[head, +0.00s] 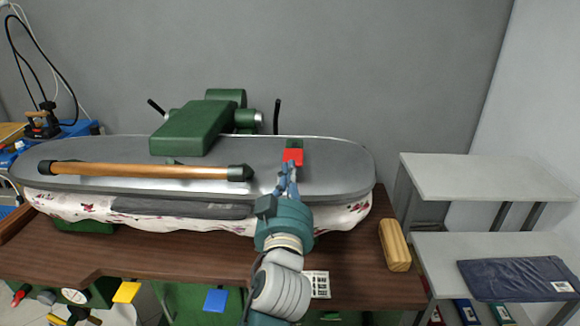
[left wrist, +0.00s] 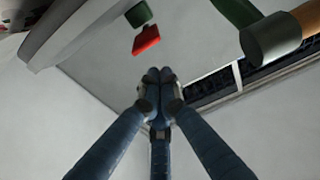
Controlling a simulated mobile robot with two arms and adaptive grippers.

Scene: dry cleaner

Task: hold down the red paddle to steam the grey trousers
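The red paddle (head: 293,157) sits on a green mount on top of the press's grey upper plate (head: 330,175). It also shows in the left wrist view (left wrist: 146,40). The grey trousers (head: 180,208) show as a dark grey strip between the lowered plate and the flowered padded board (head: 80,207); most of them is hidden. My left gripper (head: 288,168) is in front of the paddle, with its fingertips close below it in the picture. In the left wrist view the fingertips (left wrist: 160,76) are together and empty, apart from the paddle in the picture. My right gripper is out of view.
A wooden handle bar (head: 145,171) runs along the press front, left of my gripper. A wooden block (head: 394,245) lies on the brown table (head: 350,265). White shelves (head: 485,180) stand right, with a dark wrapped garment (head: 515,279). Yellow (head: 126,292) and blue (head: 215,300) pedals are below.

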